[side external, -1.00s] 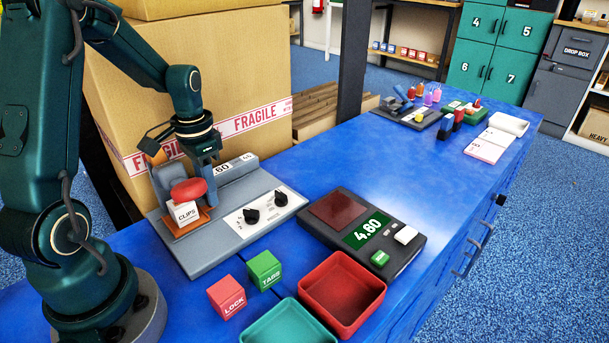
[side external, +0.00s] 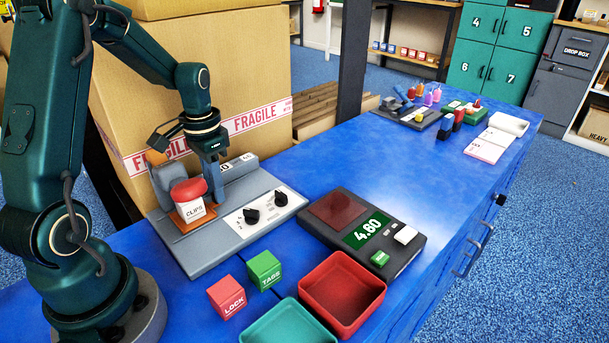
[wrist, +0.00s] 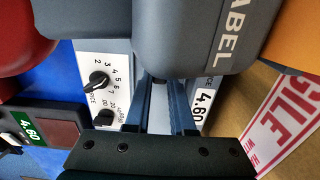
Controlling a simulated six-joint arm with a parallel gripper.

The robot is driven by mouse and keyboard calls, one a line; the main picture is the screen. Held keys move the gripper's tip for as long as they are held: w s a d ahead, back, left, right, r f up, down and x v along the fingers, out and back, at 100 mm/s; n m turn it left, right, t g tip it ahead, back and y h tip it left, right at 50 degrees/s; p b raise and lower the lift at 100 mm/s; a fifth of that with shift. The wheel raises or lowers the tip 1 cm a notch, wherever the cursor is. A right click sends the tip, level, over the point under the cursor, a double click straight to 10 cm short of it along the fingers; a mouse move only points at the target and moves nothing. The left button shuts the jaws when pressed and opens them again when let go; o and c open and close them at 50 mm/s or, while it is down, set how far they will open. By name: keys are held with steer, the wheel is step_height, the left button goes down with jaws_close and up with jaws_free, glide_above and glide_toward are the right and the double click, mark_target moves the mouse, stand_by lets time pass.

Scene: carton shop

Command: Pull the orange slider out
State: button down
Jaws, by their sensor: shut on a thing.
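The orange slider (side external: 210,213) shows as a flat orange plate at the left end of a grey machine (side external: 195,261). My gripper (side external: 213,184) is down at the right side of the machine's upright, beside the plate, and is shut. In the wrist view the fingertips (wrist: 163,86) meet at the lower edge of the grey LABEL block (wrist: 165,35). What they hold, apparently the slider's end, is mostly hidden.
Two black knobs (side external: 252,215) sit on the machine to the right. A scale (side external: 388,222), red bin (side external: 340,285), teal bin (side external: 285,325), LOCK cube (side external: 227,297) and TAGS cube (side external: 264,270) stand in front. A big carton (side external: 190,75) is close behind.

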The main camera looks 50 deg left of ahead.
steer(key=w, duration=1)
steer(key=shift+w, duration=0.1)
steer(key=c, duration=0.8)
jaws_free()
steer(key=shift+o, duration=0.2)
steer(key=shift+r, duration=2.65)
